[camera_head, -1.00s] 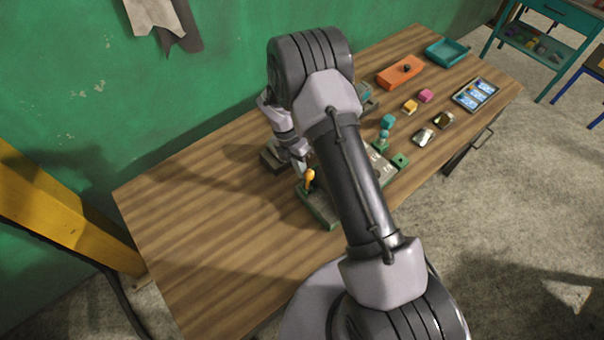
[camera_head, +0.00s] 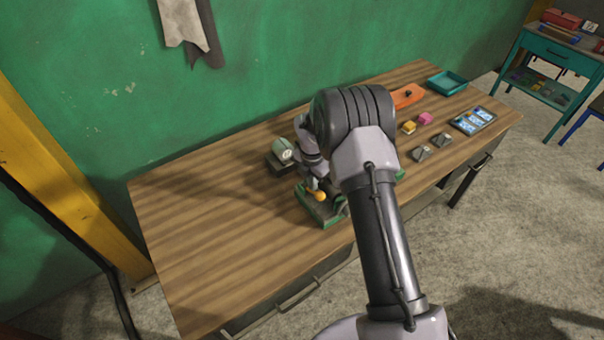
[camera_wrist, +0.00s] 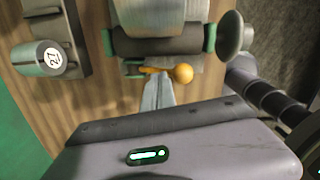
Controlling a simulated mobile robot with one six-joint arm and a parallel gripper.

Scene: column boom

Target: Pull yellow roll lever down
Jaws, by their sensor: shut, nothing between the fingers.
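The yellow lever (camera_head: 318,195), with a round ball end, is on the green-based roll device (camera_head: 326,211) at the table's front. In the wrist view the yellow lever (camera_wrist: 182,74) lies across the picture, its stem left of the ball. My gripper (camera_wrist: 158,88) is shut and empty, its fingertips right at the stem; I cannot tell whether they touch. In the head view my gripper (camera_head: 312,184) is partly hidden by my arm, just above the lever. A dark roller (camera_wrist: 160,40) sits between green brackets, with a pale metal piece over it.
Pink (camera_head: 425,118) and yellow (camera_head: 409,127) blocks, an orange piece (camera_head: 407,96) and a teal tray (camera_head: 447,83) lie farther right. The left tabletop is clear.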

